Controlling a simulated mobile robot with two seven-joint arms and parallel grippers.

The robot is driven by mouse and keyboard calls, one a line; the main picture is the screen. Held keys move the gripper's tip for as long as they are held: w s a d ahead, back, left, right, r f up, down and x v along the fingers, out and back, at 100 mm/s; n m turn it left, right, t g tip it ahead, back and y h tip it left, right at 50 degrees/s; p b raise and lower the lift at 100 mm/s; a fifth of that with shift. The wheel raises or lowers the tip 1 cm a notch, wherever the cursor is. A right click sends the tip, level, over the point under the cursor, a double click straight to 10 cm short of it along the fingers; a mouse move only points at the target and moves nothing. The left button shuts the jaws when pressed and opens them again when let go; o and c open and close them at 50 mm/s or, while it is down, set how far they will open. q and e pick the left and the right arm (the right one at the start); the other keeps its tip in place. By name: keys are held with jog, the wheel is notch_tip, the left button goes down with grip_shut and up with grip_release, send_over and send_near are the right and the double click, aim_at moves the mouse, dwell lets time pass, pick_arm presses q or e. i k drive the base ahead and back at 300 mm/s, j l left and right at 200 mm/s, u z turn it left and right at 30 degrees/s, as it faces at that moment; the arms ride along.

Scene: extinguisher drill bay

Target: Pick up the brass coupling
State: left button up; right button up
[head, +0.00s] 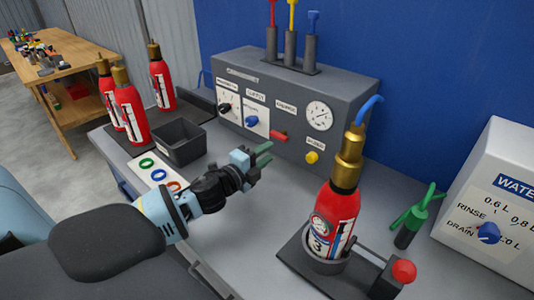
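A brass coupling (347,172) sits upright on top of the red extinguisher (336,215) numbered 3. The extinguisher stands in a dark round holder (326,264) on the bench. My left gripper (264,153) is to the left of the extinguisher, above the bench and apart from the coupling. Its two green-padded fingers show a gap, with nothing seen between them. My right gripper is not in view.
A grey test panel (262,92) with knobs and a gauge stands behind. Several red extinguishers (131,112) and a dark open bin (180,142) are at left. A red-knobbed lever (403,271), a green-handled tool (410,225) and a white water box (497,212) are at right.

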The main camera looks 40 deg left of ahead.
aim_at(354, 139)
jog(key=k+j, duration=0.1)
jog(key=k, duration=0.9)
